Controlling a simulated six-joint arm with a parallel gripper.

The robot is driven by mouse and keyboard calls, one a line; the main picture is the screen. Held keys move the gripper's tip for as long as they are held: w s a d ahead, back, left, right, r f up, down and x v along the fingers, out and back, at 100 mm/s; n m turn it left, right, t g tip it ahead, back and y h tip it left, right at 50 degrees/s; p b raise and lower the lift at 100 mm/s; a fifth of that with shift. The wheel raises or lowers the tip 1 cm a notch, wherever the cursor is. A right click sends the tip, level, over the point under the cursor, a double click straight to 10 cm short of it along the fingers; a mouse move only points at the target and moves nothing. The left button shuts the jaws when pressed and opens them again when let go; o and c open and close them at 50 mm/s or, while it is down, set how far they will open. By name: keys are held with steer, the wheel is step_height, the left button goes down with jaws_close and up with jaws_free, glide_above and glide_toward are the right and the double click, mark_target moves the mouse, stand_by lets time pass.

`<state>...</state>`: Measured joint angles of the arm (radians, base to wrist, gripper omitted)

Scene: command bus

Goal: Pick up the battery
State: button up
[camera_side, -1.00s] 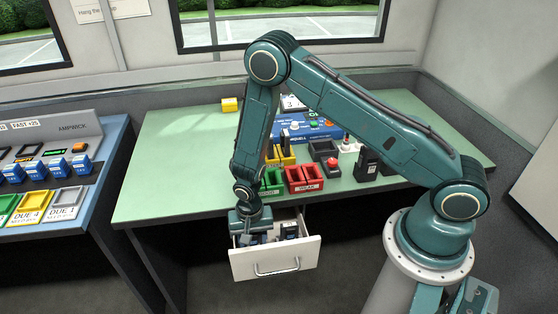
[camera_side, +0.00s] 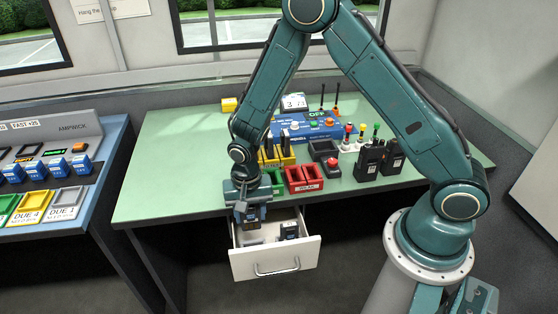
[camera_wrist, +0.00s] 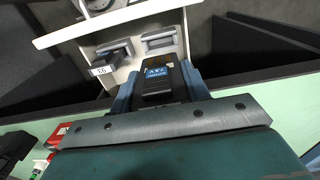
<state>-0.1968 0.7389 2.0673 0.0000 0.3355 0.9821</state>
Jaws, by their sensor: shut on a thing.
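My gripper (camera_side: 249,214) is above the open white drawer (camera_side: 274,262), near the table's front edge. It is shut on a dark battery with a blue label. In the wrist view the battery (camera_wrist: 157,80) sits between the two blue-grey fingers (camera_wrist: 160,85). Another dark block with a white label (camera_side: 289,230) stays in the right part of the drawer; it also shows in the wrist view (camera_wrist: 112,60). A grey holder (camera_wrist: 160,39) in the drawer looks empty.
The green table (camera_side: 165,180) holds red bins (camera_side: 304,180), a green bin (camera_side: 272,181), a blue console (camera_side: 300,127), a red-button box (camera_side: 332,165) and black radios (camera_side: 370,160). A blue charging rack (camera_side: 60,175) stands at left. The table's left part is clear.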

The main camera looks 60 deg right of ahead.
step_height(320, 180, up, 9)
stand_by(0.4)
stand_by(1.1)
step_height(320, 180, up, 9)
steer(key=w+d+r+m, duration=0.1)
steer(key=w+d+m, duration=0.7)
steer(key=w+d, duration=0.45)
steer(key=w+d+m, duration=0.4)
steer(key=d+m, duration=0.1)
steer(key=d, duration=0.3)
steer(key=w+d+m, duration=0.4)
steer(key=d+m, duration=0.1)
steer(key=d, duration=0.3)
steer(key=shift+s+d+f, duration=0.1)
steer(key=shift+f, duration=1.4)
steer(key=shift+d+f, duration=0.1)
steer(key=shift+f, duration=1.35)
steer(key=shift+f, duration=0.1)
steer(key=shift+f, duration=2.05)
